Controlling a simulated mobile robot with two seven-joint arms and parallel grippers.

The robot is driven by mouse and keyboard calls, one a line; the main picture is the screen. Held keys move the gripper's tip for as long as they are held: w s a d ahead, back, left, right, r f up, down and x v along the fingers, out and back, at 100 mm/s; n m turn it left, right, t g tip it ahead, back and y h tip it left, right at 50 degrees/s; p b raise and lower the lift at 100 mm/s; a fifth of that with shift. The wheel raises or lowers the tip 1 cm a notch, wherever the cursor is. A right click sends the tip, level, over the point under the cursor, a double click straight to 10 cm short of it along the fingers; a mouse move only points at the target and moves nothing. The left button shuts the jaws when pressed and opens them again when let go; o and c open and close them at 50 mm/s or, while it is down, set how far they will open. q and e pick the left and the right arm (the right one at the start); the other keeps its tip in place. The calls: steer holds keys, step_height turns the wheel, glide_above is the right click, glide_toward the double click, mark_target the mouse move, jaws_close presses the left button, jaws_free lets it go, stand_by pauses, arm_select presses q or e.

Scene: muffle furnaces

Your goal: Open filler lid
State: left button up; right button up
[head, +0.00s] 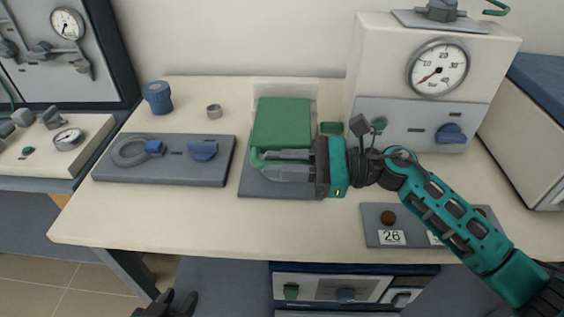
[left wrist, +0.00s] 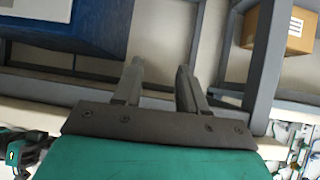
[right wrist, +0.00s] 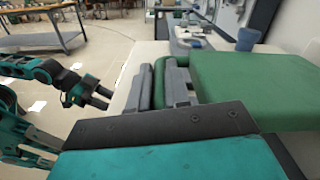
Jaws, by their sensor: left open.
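The green filler lid (head: 283,122) lies closed-looking on a light housing with a grey base (head: 262,187) near the middle of the table. A green handle bar (head: 257,157) is at its front edge. My right gripper (head: 284,163) comes from the right, with its fingers on either side of the bar. In the right wrist view the bar (right wrist: 159,82) fills the gap between the fingers, and the lid (right wrist: 248,88) is beside them. My left gripper (head: 168,305) is low in front of the table; its fingers are apart and empty in the left wrist view (left wrist: 159,75).
A gauge box (head: 365,75) with a blue knob stands right of the lid. A grey panel (head: 178,172) with a ring and knob lies to the left. A blue pot (head: 157,97) and small metal ring (head: 214,111) stand behind it. A numbered plate (head: 375,226) lies under my right arm.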

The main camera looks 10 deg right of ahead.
arm_select(q)
steer(key=shift+w, duration=0.1)
arm_select(e)
jaws_close()
arm_select(q)
steer(key=shift+r, duration=0.15)
arm_select(e)
steer(key=shift+r, duration=0.1)
